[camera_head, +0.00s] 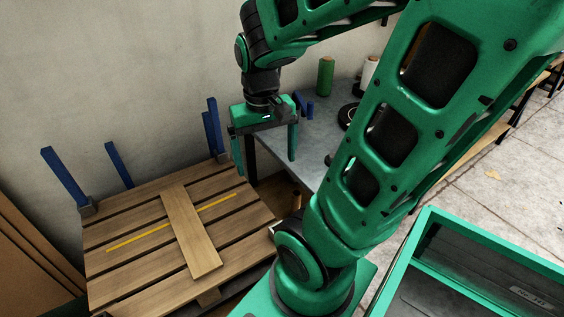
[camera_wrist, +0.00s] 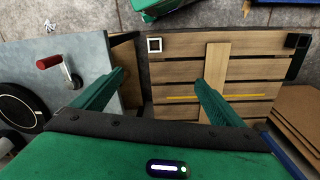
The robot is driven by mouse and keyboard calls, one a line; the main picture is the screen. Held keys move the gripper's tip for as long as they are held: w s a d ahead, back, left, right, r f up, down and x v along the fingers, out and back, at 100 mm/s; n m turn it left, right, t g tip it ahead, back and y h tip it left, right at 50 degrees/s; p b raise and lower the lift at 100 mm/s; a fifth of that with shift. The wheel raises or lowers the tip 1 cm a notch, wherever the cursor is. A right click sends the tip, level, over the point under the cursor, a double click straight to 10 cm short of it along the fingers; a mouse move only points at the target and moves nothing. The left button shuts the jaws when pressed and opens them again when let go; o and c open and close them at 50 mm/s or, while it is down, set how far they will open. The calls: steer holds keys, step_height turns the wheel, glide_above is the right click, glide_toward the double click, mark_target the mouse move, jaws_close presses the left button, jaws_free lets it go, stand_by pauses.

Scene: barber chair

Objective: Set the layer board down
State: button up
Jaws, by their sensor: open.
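The layer board (camera_head: 190,232), a plain light wooden plank, lies flat across the slats of the wooden pallet (camera_head: 130,207). It crosses a thin yellow line on the pallet. In the wrist view the board (camera_wrist: 216,62) lies just beyond the right finger, which hides part of it. My gripper (camera_head: 266,165) is open and empty, with fingers pointing down. It hangs above the gap between the pallet and the grey table, apart from the board. Both fingers also show in the wrist view (camera_wrist: 160,78).
Blue posts (camera_head: 64,178) rise along the pallet's wall side. The grey table (camera_head: 318,140) holds a green spool (camera_head: 325,76), a dark round item and a red-handled crank (camera_wrist: 62,68). A green-rimmed bin (camera_head: 480,236) stands at right.

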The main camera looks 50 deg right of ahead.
steer(key=shift+o, duration=0.4)
steer(key=s+r, duration=0.1)
steer(key=s, duration=0.5)
steer(key=shift+s+r+y, duration=0.15)
steer(key=shift+r+y, duration=0.15)
steer(key=n, duration=0.2)
glide_above(186, 224)
step_height(186, 224, down, 24)
steer(key=f, duration=0.4)
steer(key=shift+w+a+f, duration=0.15)
steer(key=shift+w+f, duration=0.05)
steer(key=shift+f, duration=0.05)
steer(key=shift+s+d+f, duration=0.15)
steer(key=shift+f, duration=1.2)
steer(key=shift+s+d+f, duration=0.1)
steer(key=shift+s+f, duration=0.05)
steer(key=shift+f, duration=1.15)
steer(key=c, duration=1.4)
steer(key=shift+r, duration=0.1)
steer(key=shift+c, duration=0.2)
